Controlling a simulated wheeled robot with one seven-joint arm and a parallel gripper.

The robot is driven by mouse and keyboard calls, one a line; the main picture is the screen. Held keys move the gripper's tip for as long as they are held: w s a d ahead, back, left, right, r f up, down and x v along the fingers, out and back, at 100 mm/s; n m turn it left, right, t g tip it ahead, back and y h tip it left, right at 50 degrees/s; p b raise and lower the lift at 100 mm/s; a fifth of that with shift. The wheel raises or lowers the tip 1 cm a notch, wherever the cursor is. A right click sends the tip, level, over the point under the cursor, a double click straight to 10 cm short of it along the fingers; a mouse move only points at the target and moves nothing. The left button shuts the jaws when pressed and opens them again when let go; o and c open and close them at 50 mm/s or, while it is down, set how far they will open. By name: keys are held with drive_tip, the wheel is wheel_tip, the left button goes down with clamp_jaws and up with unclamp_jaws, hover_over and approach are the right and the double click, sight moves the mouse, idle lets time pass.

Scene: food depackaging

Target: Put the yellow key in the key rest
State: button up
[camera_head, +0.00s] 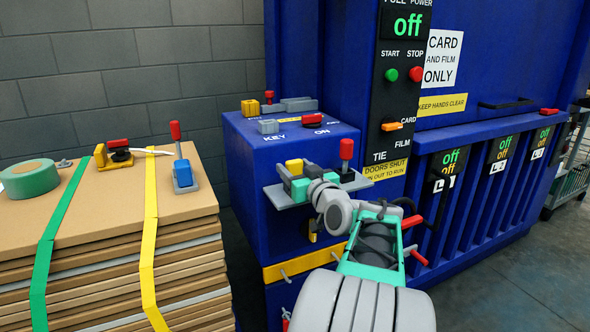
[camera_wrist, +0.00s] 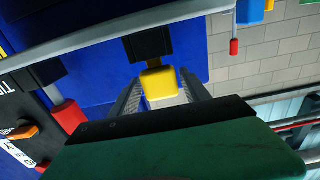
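A grey block (camera_head: 268,126) sits by the KEY label on the cabinet top. It may be the key rest.
A red-knobbed lever (camera_head: 346,150) stands close right of my gripper. A yellow block (camera_head: 250,107) and grey block (camera_head: 300,104) are at the back of the cabinet top. A strapped cardboard stack (camera_head: 110,215) at left carries green tape (camera_head: 30,180) and levers.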

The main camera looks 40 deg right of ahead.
drive_tip(key=shift+o, duration=1.3)
drive_tip(key=shift+s, duration=0.1)
drive_tip(key=v, duration=0.7)
drive_tip(key=shift+s+a, duration=0.2)
drive_tip(key=shift+s, duration=0.1)
drive_tip(key=shift+r, duration=0.1)
